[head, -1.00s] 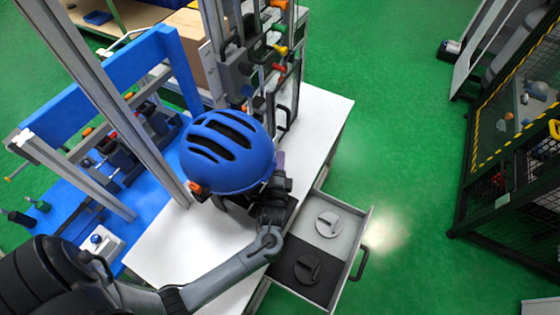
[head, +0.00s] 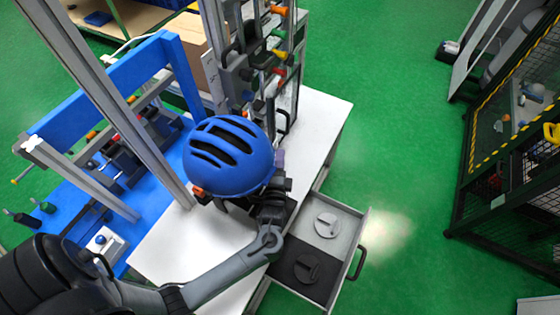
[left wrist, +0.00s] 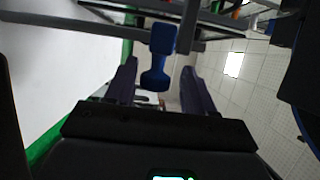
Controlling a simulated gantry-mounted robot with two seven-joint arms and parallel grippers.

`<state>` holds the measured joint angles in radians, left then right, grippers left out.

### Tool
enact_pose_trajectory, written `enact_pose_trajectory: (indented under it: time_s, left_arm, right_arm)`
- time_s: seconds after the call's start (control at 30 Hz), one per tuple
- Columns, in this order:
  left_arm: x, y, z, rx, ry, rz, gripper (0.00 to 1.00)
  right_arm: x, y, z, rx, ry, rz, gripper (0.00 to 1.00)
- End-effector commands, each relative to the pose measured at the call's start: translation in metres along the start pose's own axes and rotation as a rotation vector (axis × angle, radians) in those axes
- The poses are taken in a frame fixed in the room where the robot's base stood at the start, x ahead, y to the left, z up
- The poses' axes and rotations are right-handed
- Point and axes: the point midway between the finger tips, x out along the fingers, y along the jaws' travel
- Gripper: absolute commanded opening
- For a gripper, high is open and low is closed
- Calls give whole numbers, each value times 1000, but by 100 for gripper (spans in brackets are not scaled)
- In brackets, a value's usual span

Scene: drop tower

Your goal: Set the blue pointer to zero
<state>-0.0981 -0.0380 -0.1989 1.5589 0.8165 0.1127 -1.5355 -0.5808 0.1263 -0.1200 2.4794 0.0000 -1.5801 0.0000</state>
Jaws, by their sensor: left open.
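A blue piece that looks like the pointer (left wrist: 161,40) shows in the left wrist view, hanging from a grey rail, between my fingers in the picture. I see a clear gap on both sides of it. My left gripper (left wrist: 159,72) is open and holds nothing. In the head view my left gripper (head: 278,160) is beside the right edge of the blue helmet (head: 228,155), partly hidden by it. I cannot make out the pointer or its scale marks in the head view. My right gripper is not in view.
The tower frame (head: 243,70) with coloured knobs stands behind the helmet on a white table (head: 318,128). An open drawer (head: 357,235) with two disc-shaped parts juts out below. A blue bench with a frame (head: 105,80) stands at left.

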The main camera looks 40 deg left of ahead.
Motion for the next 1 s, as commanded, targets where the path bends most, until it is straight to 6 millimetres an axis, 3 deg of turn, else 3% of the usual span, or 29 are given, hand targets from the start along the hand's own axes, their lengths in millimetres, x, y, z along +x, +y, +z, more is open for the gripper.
enact_pose_trajectory:
  time_s: [0.17, 0.6, 0.8, 1.0]
  left_arm:
    - [-15, 0, 0, 0, 1, 3, 54]
    - [-86, -1, 0, -1, 0, 1, 54]
    - [-103, -1, -1, -2, 0, -1, 54]
    - [-107, -1, -1, -2, 0, -3, 54]
  right_arm:
    - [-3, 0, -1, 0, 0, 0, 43]
    - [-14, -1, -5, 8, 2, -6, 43]
    - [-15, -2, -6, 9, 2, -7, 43]
    - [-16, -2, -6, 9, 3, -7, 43]
